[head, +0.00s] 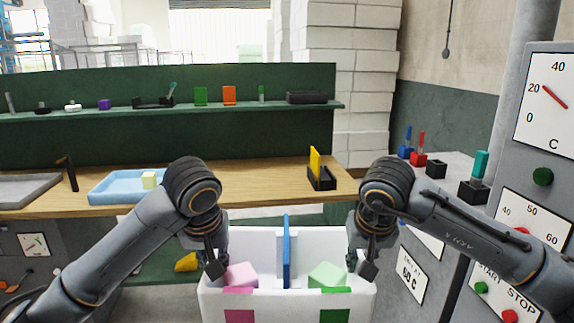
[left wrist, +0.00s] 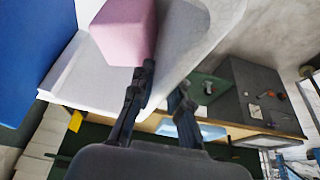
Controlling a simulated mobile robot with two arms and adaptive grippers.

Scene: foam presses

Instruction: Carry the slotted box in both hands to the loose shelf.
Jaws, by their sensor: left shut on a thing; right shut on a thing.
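The white slotted box (head: 279,306) is at the bottom centre of the head view, with a blue divider (head: 286,250) standing upright in it. A pink block (head: 241,275) lies left of the divider and a green block (head: 327,275) right of it. Pink and green patches mark its front. My left gripper (head: 216,268) is shut on the box's left wall, and my right gripper (head: 367,266) on its right wall. The left wrist view shows the white wall (left wrist: 178,45) between the left fingers. I cannot tell which shelf is the loose one; a green shelf (head: 225,109) runs along the back panel.
A wooden bench (head: 260,183) stands ahead, with a blue tray (head: 115,190) holding a pale block and a black holder (head: 321,180) with a yellow plate. A grey machine (head: 515,180) with dials stands close on the right. A green surface (head: 150,272) lies below the bench.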

